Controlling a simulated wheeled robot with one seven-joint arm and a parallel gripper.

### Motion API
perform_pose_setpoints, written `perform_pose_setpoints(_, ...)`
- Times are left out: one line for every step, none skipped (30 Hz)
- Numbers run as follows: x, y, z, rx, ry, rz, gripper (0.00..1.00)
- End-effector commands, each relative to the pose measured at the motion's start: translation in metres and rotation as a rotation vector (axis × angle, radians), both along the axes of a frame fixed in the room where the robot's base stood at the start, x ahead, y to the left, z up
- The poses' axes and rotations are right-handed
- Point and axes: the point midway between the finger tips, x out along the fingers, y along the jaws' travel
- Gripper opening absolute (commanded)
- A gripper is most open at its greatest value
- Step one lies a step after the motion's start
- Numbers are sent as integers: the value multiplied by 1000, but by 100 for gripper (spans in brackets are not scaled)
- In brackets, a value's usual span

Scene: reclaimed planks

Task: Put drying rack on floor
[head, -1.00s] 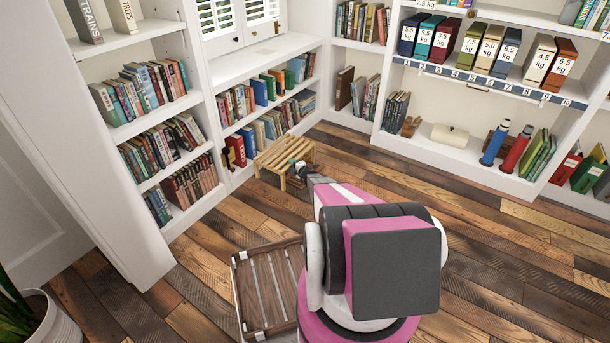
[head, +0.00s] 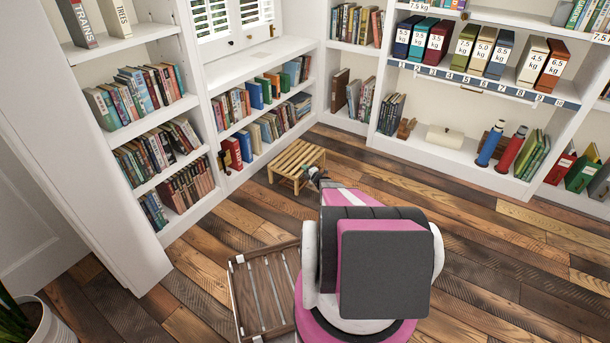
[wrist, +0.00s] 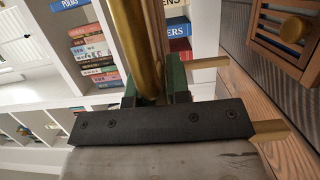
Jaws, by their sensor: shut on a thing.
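The drying rack (head: 297,160) is a small pale wooden slatted frame with legs, in front of the low bookshelf in the head view. It is close to the floor; I cannot tell whether its legs touch. My gripper (head: 316,174) is at its near right side, partly hidden by my arm. In the wrist view my gripper (wrist: 158,92) has its green fingers shut on a wooden bar (wrist: 135,45) of the rack. The plank floor (head: 215,245) spreads around and in front of the rack.
White bookshelves (head: 200,230) line the left and back. Low shelves with a paper roll (head: 447,136) and blue and red cylinders (head: 490,145) stand at the right. A dark slatted wooden tray (head: 262,292) is beside my base. A plant pot (head: 45,325) is at lower left. Floor planks are clear at right.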

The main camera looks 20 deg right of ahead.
Motion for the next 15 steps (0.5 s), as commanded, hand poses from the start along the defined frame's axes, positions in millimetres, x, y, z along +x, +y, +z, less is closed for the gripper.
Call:
perform_pose_setpoints(1,0,-6,2,-2,1,0)
perform_pose_setpoints(1,0,-11,2,-2,1,0)
perform_pose_setpoints(1,0,-16,2,-1,1,0)
perform_pose_setpoints(1,0,-21,2,-1,1,0)
perform_pose_setpoints(1,0,-24,2,-1,0,0)
perform_pose_setpoints(1,0,-28,1,-3,1,0)
perform_pose_setpoints(1,0,-30,1,-3,1,0)
perform_pose_setpoints(1,0,-31,0,-3,0,0)
perform_pose_setpoints(1,0,-32,0,-3,1,0)
perform_pose_setpoints(0,0,-31,0,-3,0,0)
perform_pose_setpoints(0,0,-31,0,-3,0,0)
perform_pose_setpoints(0,0,-31,0,-3,0,0)
perform_pose_setpoints(0,0,-31,0,-3,0,0)
perform_pose_setpoints(0,0,-31,0,-3,0,0)
perform_pose_setpoints(0,0,-31,0,-3,0,0)
